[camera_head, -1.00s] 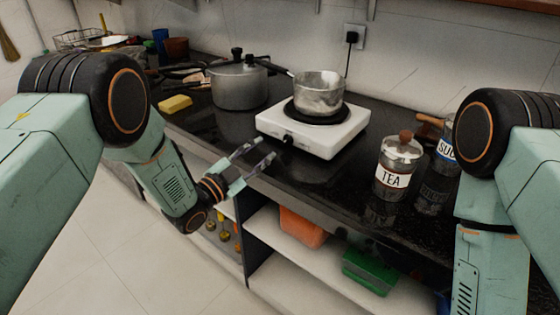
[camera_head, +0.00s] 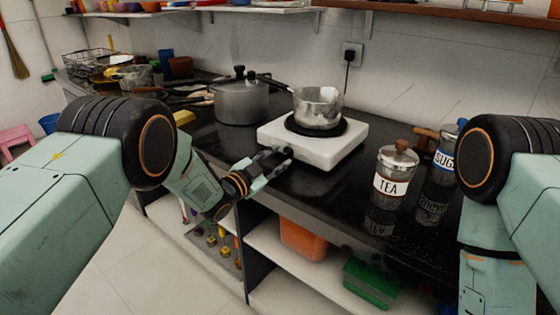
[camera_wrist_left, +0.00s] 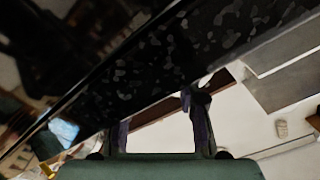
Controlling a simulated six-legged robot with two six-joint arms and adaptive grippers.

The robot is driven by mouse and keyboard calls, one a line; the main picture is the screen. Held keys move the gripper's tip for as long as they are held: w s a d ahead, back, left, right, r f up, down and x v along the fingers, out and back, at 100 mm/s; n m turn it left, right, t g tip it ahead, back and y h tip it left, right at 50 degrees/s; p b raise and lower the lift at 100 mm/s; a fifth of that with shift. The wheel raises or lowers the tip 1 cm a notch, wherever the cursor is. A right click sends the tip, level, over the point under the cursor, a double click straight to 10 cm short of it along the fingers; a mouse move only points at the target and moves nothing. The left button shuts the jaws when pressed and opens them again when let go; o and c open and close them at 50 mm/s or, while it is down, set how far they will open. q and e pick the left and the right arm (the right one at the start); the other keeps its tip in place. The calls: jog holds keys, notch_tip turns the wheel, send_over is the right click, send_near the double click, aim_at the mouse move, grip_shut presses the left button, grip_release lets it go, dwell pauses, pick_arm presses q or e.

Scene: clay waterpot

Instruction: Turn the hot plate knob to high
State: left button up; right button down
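The white hot plate (camera_head: 335,154) stands on the dark counter, with a metal saucepan (camera_head: 318,108) on its black burner. My left gripper (camera_head: 284,160) is at the front face of the hot plate, by its knob. The dark knob is hard to tell apart from the dark fingertips, so its setting and any contact cannot be made out. The left fingers look spread, with a gap between them in the left wrist view (camera_wrist_left: 160,120). That view shows dark speckled stone (camera_wrist_left: 190,50) but no clear knob. My right arm stands at the right; its gripper is out of view.
A lidded pot (camera_head: 240,100) stands left of the hot plate. A TEA jar (camera_head: 392,178) and a SUGAR jar (camera_head: 437,180) stand to its right. Shelves below hold an orange container (camera_head: 303,238) and a green box (camera_head: 370,280).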

pick_arm(q)
jog(key=shift+w+d, duration=0.25)
jog(key=shift+d+r, duration=0.3)
jog(key=shift+d, duration=0.05)
jog(key=shift+w+a+f, duration=0.1)
jog(key=shift+w+f, duration=0.05)
jog(key=c, duration=0.6)
grip_shut()
